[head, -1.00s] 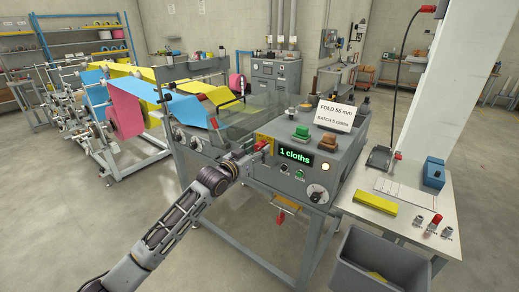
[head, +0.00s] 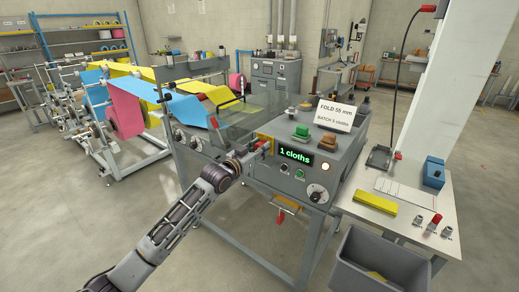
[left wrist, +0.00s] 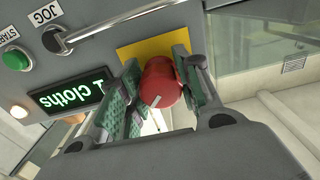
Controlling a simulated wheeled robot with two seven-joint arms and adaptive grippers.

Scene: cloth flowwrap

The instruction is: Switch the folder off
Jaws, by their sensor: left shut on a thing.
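The folder (head: 335,150) is a grey machine with a sloped control panel. My left gripper (head: 262,148) is at that plate, left of the green display (head: 295,156) reading "1 cloths". In the left wrist view its green-padded fingers are on both sides of the red knob and shut on it. The knob's markings are hidden. A lit round lamp (head: 325,167) is on the panel. My right gripper is not in view.
A grey bin (head: 380,262) stands at the front right. Pink, blue and yellow cloth webs run in from the left. The floor at the lower left is clear.

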